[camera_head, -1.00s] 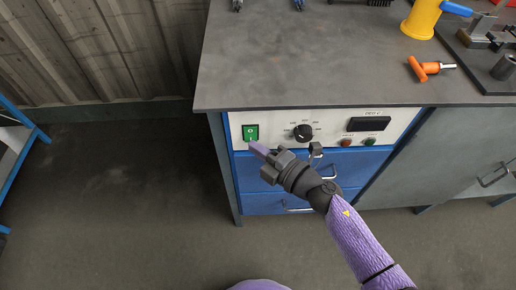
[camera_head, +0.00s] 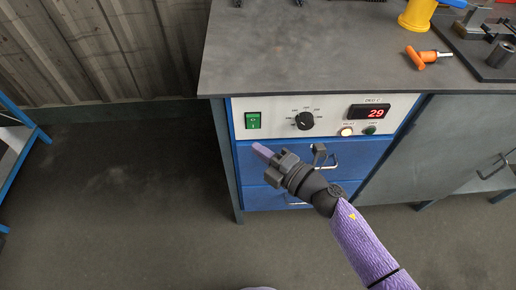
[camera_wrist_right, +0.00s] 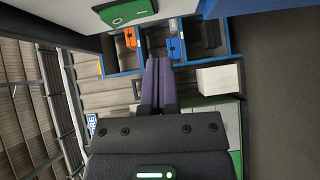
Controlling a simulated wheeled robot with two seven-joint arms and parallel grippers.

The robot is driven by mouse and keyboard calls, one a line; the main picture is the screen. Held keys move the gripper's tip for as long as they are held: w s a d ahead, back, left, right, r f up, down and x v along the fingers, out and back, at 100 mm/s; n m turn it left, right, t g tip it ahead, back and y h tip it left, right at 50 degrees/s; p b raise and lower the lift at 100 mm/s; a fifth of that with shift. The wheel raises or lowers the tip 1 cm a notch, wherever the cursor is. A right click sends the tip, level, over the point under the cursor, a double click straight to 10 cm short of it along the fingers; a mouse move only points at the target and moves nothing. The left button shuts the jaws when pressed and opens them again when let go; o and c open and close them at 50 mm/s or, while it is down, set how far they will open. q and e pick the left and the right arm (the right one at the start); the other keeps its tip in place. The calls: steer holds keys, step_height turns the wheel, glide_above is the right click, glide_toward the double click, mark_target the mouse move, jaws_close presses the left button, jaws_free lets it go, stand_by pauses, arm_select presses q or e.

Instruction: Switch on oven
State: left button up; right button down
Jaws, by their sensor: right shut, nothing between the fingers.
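The oven panel (camera_head: 275,110) is a white strip in the front of the workbench. A green rocker switch (camera_head: 253,121) sits at its left end and looks lit. A black dial (camera_head: 305,121) is in the middle. A dark display (camera_head: 370,112) reads 29 in red, and the round lamp (camera_head: 346,131) below it glows. My right gripper (camera_head: 258,149) is shut and empty, its purple fingertips just below and apart from the green switch. In the right wrist view the shut fingers (camera_wrist_right: 158,82) point forward, with the green switch (camera_wrist_right: 128,11) at the top. My left gripper is not in view.
Blue drawers (camera_head: 310,160) with handles lie under the panel, behind my right arm. The grey benchtop (camera_head: 300,55) carries an orange-handled tool (camera_head: 428,57) and a yellow container (camera_head: 417,14). A blue-framed rack (camera_head: 22,118) stands at the far left. The floor between is clear.

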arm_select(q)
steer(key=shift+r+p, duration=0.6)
arm_select(e)
steer(key=v, duration=1)
steer(key=shift+f, duration=0.6)
steer(key=s+d+f+m+g+h+p, duration=0.2)
steer(key=s+d+f+m+h+p, duration=0.1)
steer(key=s+d+f+m+h, duration=0.4)
steer(key=s+d+f+m+g+h+p, duration=0.1)
steer(key=s+d+f+m+h+p, duration=0.2)
steer(key=f+m, duration=0.65)
arm_select(q)
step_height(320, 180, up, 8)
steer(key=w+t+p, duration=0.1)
steer(key=p, duration=0.1)
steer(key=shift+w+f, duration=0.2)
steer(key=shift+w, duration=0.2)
arm_select(e)
steer(key=s+f+m+g+h, duration=0.1)
steer(key=s+f+m+g, duration=0.1)
steer(key=s, duration=0.7)
steer(key=s+d+f+m+g+h, duration=0.1)
steer(key=s+f+m+g, duration=0.1)
steer(key=s, duration=0.7)
steer(key=s+f+m+g+h, duration=0.1)
steer(key=s+f+m+g, duration=0.1)
steer(key=s+g, duration=0.4)
steer(key=s+m, duration=0.1)
steer(key=s, duration=0.2)
steer(key=shift+d, duration=0.4)
